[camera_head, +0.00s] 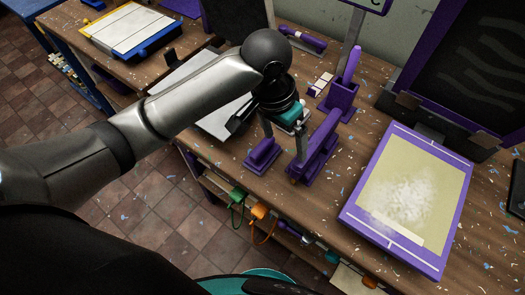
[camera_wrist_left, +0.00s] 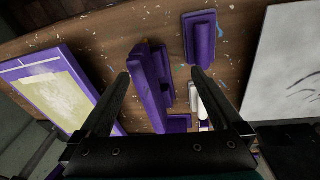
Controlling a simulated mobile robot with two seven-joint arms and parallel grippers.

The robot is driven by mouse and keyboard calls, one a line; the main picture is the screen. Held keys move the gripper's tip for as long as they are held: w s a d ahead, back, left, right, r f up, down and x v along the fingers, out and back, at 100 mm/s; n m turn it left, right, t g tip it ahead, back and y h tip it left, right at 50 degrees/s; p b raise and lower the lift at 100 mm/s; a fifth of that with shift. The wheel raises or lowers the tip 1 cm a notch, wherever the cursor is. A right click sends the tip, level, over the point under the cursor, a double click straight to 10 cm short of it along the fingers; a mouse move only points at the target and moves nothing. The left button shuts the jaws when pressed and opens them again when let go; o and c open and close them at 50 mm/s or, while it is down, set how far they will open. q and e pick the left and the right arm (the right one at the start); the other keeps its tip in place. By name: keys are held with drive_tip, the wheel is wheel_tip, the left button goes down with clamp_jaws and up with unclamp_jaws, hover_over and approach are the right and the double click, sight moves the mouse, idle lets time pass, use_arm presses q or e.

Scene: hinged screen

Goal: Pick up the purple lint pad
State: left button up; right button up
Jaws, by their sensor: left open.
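A small purple pad with a raised grip (camera_head: 262,153), which looks like the lint pad, lies flat near the table's front edge. It also shows in the left wrist view (camera_wrist_left: 201,40), at the top and just beyond the right fingertip. My left gripper (camera_head: 285,147) is open and empty, pointing down above the table. In the left wrist view its two fingers (camera_wrist_left: 160,76) frame a longer purple tool (camera_wrist_left: 147,92), beside the pad. In the head view this tool (camera_head: 316,148) stands right of the pad. My right gripper is not in view.
A purple-framed screen (camera_head: 354,231) with white powder lies at the right. A purple holder (camera_head: 340,98) stands behind the long tool. A white sheet (camera_head: 222,122) lies left of the gripper. Coloured tools (camera_head: 260,211) hang below the front edge. Scraps litter the wood (camera_head: 345,168).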

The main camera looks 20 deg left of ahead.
use_arm(q)
drive_tip(key=n+y, duration=0.1)
drive_tip(key=y, duration=0.1)
approach(263, 145)
drive_tip(key=shift+g, duration=0.4)
drive_tip(key=f, duration=0.2)
drive_tip(key=f+b, duration=0.1)
drive_tip(key=f, duration=0.1)
drive_tip(key=f+b, duration=0.1)
drive_tip(key=f, duration=0.1)
drive_tip(key=shift+w+d+f, duration=0.1)
drive_tip(key=shift+w+f, duration=0.25)
drive_tip(key=f, duration=0.2)
drive_tip(key=f+b, duration=0.1)
drive_tip(key=f, duration=0.2)
drive_tip(key=shift+s+a+f, duration=0.1)
drive_tip(key=shift+a+f, duration=0.05)
drive_tip(key=shift+a, duration=0.1)
drive_tip(key=shift+c, duration=0.4)
drive_tip(key=c, duration=1.3)
drive_tip(key=shift+o, duration=0.2)
wheel_tip(263, 145, up, 20)
drive_tip(key=p, duration=0.4)
